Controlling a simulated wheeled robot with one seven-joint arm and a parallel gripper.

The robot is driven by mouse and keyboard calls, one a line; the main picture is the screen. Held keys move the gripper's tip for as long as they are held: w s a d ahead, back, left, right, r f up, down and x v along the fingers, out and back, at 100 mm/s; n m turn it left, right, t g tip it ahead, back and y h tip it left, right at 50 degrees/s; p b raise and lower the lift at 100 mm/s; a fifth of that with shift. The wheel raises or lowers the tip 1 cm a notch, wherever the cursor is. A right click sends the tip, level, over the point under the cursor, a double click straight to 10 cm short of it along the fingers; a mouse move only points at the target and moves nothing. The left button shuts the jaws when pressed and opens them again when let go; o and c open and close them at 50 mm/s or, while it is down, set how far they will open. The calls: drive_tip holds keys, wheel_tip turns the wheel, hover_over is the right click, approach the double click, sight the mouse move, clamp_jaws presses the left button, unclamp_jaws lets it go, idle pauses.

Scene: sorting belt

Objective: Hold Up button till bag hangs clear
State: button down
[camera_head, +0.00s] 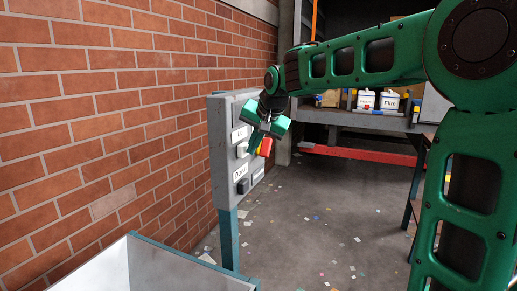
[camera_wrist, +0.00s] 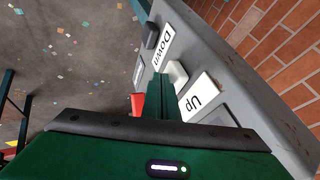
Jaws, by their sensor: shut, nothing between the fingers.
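A grey control box (camera_head: 222,150) stands on a teal post beside the brick wall. It carries an "Up" label (camera_head: 240,134) and a "Down" label (camera_head: 240,172); both labels also show in the wrist view, Up (camera_wrist: 198,97) and Down (camera_wrist: 162,47). A pale button (camera_wrist: 177,73) sits between the labels, and a dark button (camera_wrist: 151,35) sits by Down. My green gripper (camera_wrist: 162,83) is shut and empty, its tips right at the pale button. I cannot tell whether they press it. A red part (camera_wrist: 137,104) shows beside the fingers. No hanging bag is visible.
A grey bin with a teal rim (camera_head: 190,262) fills the lower left. The brick wall (camera_head: 90,110) runs close behind the box. At the back are a shelf with white tubs (camera_head: 389,101) and a red beam (camera_head: 358,153). The floor between is open, with scattered scraps.

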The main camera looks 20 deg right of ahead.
drive_tip(key=shift+w+a, duration=0.7)
drive_tip(key=shift+a, duration=0.15)
drive_tip(key=shift+w+r, duration=0.1)
drive_tip(key=shift+r, duration=0.05)
drive_tip(key=shift+a, duration=0.4)
idle(2.7)
drive_tip(key=shift+s+d, duration=0.25)
drive_tip(key=shift+d, duration=0.15)
approach(243, 145)
drive_tip(key=s+d, duration=0.1)
drive_tip(key=d, duration=0.1)
drive_tip(key=s+d, duration=0.2)
drive_tip(key=shift+d, duration=0.2)
idle(0.5)
